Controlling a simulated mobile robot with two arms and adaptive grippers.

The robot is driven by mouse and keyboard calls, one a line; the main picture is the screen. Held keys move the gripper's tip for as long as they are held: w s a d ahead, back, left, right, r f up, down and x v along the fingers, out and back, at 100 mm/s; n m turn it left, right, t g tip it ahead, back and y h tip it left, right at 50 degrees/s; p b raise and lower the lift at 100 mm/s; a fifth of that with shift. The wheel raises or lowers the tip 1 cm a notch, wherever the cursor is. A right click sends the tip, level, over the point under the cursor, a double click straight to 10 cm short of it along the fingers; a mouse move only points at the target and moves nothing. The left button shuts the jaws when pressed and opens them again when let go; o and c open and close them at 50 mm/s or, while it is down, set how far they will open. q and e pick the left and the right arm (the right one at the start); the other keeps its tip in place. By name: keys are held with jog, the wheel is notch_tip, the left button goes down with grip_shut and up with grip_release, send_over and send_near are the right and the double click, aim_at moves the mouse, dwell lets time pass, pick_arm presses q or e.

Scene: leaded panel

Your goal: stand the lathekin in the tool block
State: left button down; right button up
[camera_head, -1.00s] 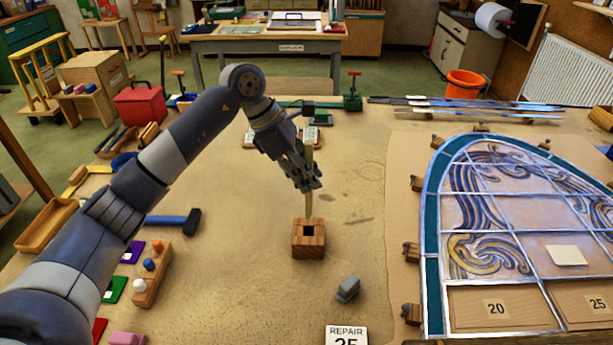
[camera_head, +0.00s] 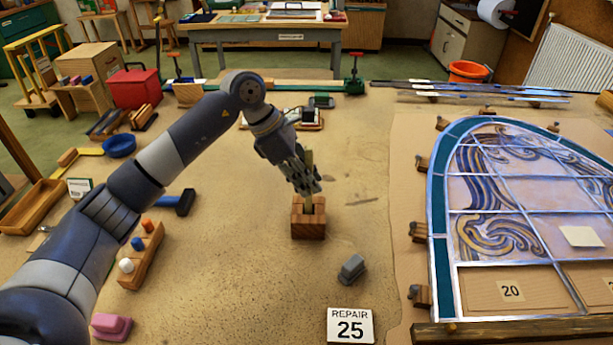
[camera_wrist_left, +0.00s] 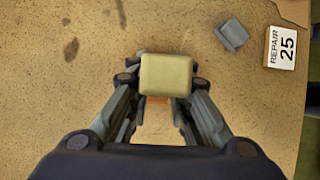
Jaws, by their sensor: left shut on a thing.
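The lathekin is a pale yellow-green stick held upright in my left gripper (camera_head: 310,187); its top (camera_head: 309,158) shows above the fingers. In the left wrist view the squarish end of the lathekin (camera_wrist_left: 166,75) fills the space between the fingers, which are shut on it. The tool block (camera_head: 308,222) is a small brown wooden block with a dark opening on top. My fingertips are just above it. The lathekin's lower end reaches the opening, but the fingers hide how deep it sits. A sliver of the block (camera_wrist_left: 158,101) shows below the lathekin in the wrist view.
A grey block (camera_head: 351,268) and a "REPAIR 25" card (camera_head: 350,326) lie in front. The leaded panel (camera_head: 437,215) is at right. A hammer (camera_head: 180,202) and a wooden rack with coloured knobs (camera_head: 143,256) lie at left. Bare bench surrounds the tool block.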

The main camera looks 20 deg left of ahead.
pick_arm(q)
jog(key=shift+f, duration=0.2)
jog(key=c, duration=1.4)
grip_release()
jog(key=shift+o, duration=0.2)
jog(key=shift+r, duration=0.1)
